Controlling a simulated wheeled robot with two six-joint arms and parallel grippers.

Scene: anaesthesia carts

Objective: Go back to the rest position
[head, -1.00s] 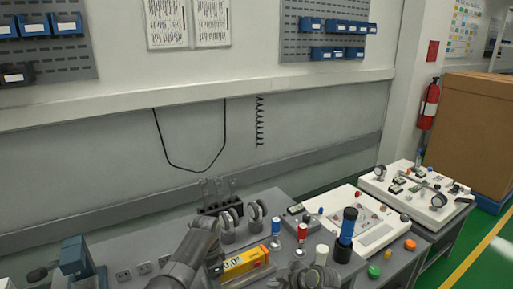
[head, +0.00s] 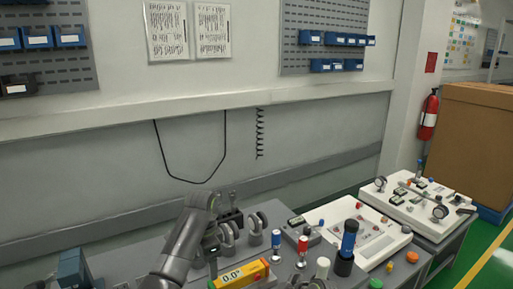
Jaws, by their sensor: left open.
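My left arm comes up from the bottom edge of the head view and bends at a grey joint over the grey workbench. My left gripper (head: 213,246) hangs below this bend, small and partly hidden by my own arm. It is open, and nothing shows between its fingers. It is just behind and left of a yellow device (head: 240,274) with a display reading 0.0°. My right gripper does not show clearly anywhere.
White panels (head: 365,236) stand to the right. A blue vise-like block (head: 73,268) is at left.

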